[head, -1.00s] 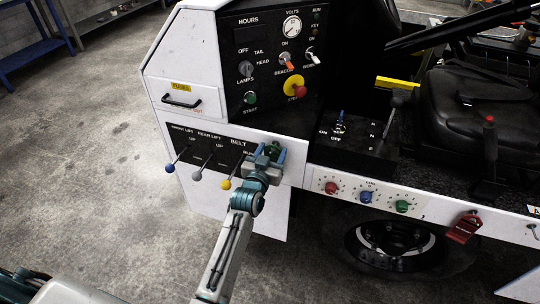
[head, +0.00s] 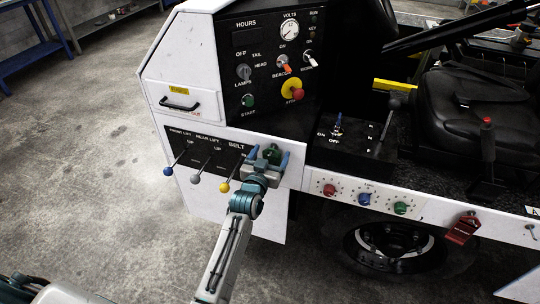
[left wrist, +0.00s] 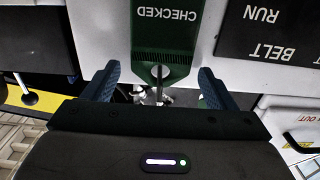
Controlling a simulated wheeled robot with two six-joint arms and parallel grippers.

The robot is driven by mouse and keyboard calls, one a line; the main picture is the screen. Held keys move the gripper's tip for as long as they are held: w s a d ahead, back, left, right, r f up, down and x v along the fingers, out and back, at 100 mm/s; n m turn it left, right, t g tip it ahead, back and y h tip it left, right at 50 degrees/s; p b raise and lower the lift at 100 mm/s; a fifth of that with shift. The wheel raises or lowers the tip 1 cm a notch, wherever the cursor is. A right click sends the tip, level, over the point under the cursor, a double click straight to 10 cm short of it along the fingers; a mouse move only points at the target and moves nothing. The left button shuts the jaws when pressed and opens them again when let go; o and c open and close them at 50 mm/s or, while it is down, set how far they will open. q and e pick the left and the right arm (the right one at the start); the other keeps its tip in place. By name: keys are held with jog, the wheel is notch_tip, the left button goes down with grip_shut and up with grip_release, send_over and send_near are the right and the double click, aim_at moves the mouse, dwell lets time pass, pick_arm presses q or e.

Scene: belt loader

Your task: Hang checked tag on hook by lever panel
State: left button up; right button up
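The green checked tag (left wrist: 163,30) hangs against the white panel beside the lever panel (head: 205,157), its lettering upside down in the left wrist view. A dark pin or hook (left wrist: 159,84) shows at the tag's slot, and the tag appears to hang on it. In the head view the tag (head: 271,152) shows between the fingers of my left gripper (head: 268,157). In the left wrist view the blue fingers of this gripper (left wrist: 157,85) stand apart on either side of the tag, with gaps on both sides. My right gripper is not in view.
Blue, grey and yellow-knobbed levers (head: 224,187) stick out just left of my gripper. A red tag (head: 462,228) hangs at the right, near an empty-looking hook (head: 531,230). A switch box (head: 348,140) lies to the right.

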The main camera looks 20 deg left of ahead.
pick_arm(q)
jog(key=s+b, duration=0.2)
jog(key=s, duration=0.9)
jog(key=s+a+f+g, duration=0.1)
jog(key=s+f+g, duration=0.25)
jog(key=f, duration=0.95)
jog(key=s+a+f+g, duration=0.1)
jog(key=s+f+g, duration=0.3)
jog(key=f, duration=0.8)
jog(key=s+a+f+g, duration=0.15)
jog(key=s+f, duration=0.45)
jog(key=f, duration=0.7)
jog(key=s+a+f+g, duration=0.2)
jog(key=s+f, duration=0.4)
jog(key=s, duration=0.4)
jog(key=s+a+f+g+y, duration=0.1)
jog(key=s+a+f+g, duration=0.2)
jog(key=s+f, duration=0.3)
jog(key=s+a+f+g, duration=0.2)
jog(key=s+f, duration=0.5)
jog(key=s, duration=0.6)
jog(key=shift+s+a+g, duration=0.3)
jog(key=shift+s+a, duration=0.1)
jog(key=shift+a, duration=0.25)
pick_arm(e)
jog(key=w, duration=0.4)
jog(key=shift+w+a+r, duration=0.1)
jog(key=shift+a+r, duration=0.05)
pick_arm(q)
jog(key=shift+f, duration=0.1)
